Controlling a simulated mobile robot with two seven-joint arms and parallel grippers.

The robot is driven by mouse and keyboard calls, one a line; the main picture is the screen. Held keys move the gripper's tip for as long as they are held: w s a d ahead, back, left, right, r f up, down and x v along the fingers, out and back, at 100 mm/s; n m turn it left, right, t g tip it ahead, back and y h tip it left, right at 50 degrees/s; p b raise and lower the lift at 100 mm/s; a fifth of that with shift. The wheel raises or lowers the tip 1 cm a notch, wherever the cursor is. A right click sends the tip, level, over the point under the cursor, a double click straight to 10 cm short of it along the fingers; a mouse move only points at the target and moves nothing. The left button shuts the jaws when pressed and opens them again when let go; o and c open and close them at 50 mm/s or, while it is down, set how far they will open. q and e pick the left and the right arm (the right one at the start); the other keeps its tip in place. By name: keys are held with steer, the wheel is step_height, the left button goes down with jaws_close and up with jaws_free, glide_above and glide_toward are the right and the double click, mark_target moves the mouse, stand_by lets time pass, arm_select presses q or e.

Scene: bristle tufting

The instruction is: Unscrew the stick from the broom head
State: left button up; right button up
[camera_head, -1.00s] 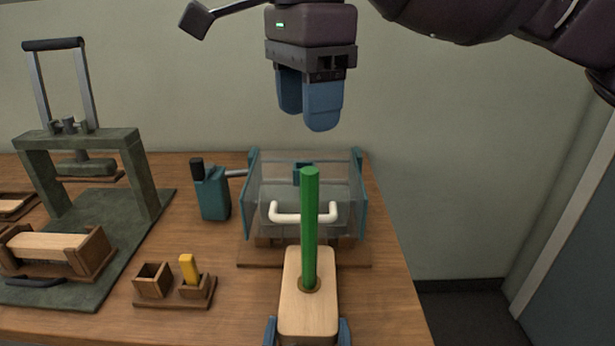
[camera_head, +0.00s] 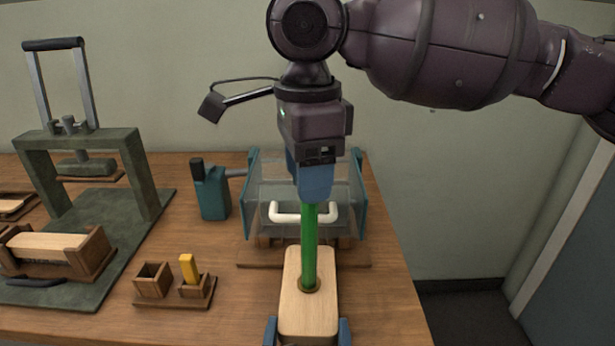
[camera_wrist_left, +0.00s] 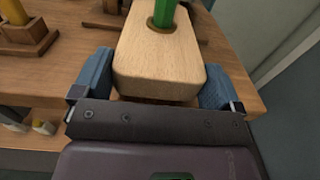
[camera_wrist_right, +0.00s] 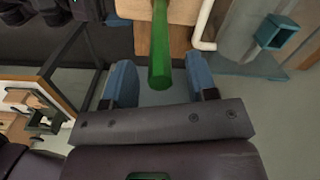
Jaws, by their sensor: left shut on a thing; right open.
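The wooden broom head (camera_head: 309,315) is held near the table's front edge, with the green stick (camera_head: 309,250) standing upright in its hole. My left gripper (camera_head: 307,332) is shut on the broom head, one blue finger on each side; the left wrist view shows the block (camera_wrist_left: 158,70) between the fingers. My right gripper (camera_head: 312,195) points down at the stick's top, which it hides in the head view. In the right wrist view its fingers are open on either side of the stick's end (camera_wrist_right: 160,75), with gaps at both sides.
A clear-walled box with teal sides (camera_head: 362,195) and a white handle (camera_head: 290,213) stands just behind the stick. A teal bottle-like tool (camera_head: 212,195), a small wooden holder (camera_head: 172,292) with a yellow piece, and a green press (camera_head: 80,150) are to the left.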

steer(key=shift+f, duration=1.7)
